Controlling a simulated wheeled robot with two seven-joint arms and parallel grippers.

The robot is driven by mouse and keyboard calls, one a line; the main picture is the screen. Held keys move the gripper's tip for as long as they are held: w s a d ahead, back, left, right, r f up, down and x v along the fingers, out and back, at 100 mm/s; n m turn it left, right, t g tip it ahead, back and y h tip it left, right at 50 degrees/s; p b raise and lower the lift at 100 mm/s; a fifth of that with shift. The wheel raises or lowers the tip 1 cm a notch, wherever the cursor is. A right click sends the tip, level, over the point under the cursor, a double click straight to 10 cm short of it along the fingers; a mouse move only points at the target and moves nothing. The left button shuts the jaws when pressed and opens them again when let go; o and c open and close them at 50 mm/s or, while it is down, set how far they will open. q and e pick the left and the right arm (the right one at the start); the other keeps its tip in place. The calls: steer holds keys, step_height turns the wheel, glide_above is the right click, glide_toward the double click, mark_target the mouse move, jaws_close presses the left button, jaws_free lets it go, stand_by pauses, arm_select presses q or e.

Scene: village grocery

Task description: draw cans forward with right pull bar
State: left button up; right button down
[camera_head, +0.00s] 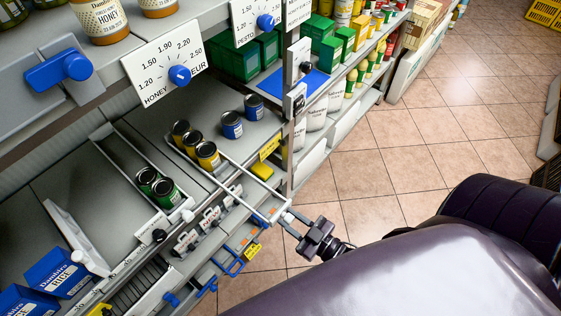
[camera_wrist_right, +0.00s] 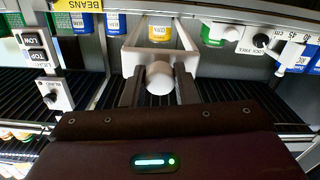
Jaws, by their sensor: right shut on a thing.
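My right gripper (camera_head: 288,220) is at the front edge of the shelf, shut on the white round knob of the pull bar (camera_wrist_right: 160,78). In the right wrist view its two dark fingers (camera_wrist_right: 158,92) sit on either side of the knob. The pull bar's long white rods (camera_head: 238,165) run back along the lane of yellow cans. Several yellow cans (camera_head: 207,155) stand upright in a row well behind the shelf's front edge; one yellow can (camera_wrist_right: 159,34) shows beyond the bar's front piece. My left gripper is not in view.
Two green cans (camera_head: 165,192) stand in the lane to the left, two blue cans (camera_head: 232,125) to the right. Small labelled switches (camera_head: 210,215) line the shelf front. Tiled floor (camera_head: 375,170) is open beyond.

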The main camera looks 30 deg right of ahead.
steer(key=shift+s, duration=0.15)
steer(key=c, duration=1.1)
jaws_free()
steer(key=shift+d, duration=0.1)
steer(key=b+v, duration=0.1)
steer(key=v, duration=0.6)
steer(key=shift+s+d+b, duration=0.1)
steer(key=shift+s+b, duration=0.25)
steer(key=shift+s, duration=0.05)
